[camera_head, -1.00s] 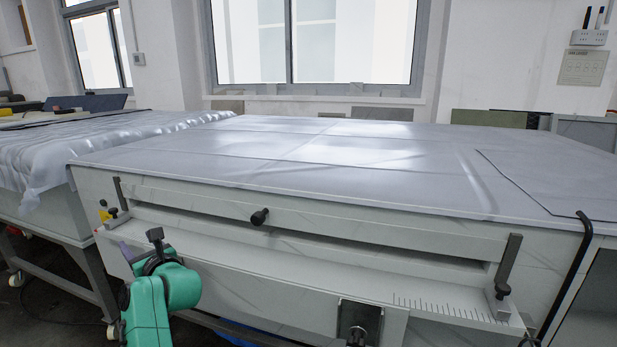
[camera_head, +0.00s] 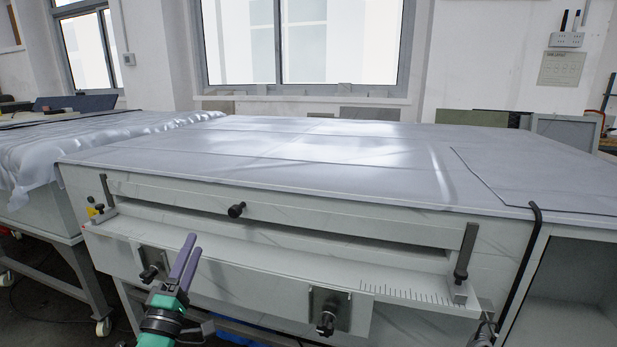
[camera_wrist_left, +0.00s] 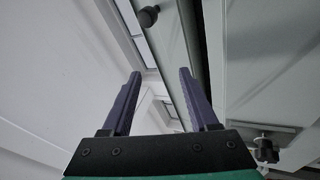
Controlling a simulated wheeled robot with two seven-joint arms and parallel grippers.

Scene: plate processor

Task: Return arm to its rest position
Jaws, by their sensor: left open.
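My left gripper (camera_head: 186,262) is in the lower left of the head view, in front of the plate processor (camera_head: 300,190). Its two purple fingers point up and hold nothing. In the left wrist view the fingers (camera_wrist_left: 158,100) stand apart with an empty gap between them. The processor's front slot and black knob (camera_head: 236,210) lie above and to the right of the gripper in the head view. The knob also shows at the top of the wrist view (camera_wrist_left: 149,16). My right gripper is in neither view.
A metal bracket with a black knob (camera_head: 328,312) and a ruled ledge (camera_head: 420,296) stick out from the processor's front. A second knob (camera_head: 150,272) is close to my left gripper. A cloth-covered table (camera_head: 45,165) stands at the left. The processor's top is clear.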

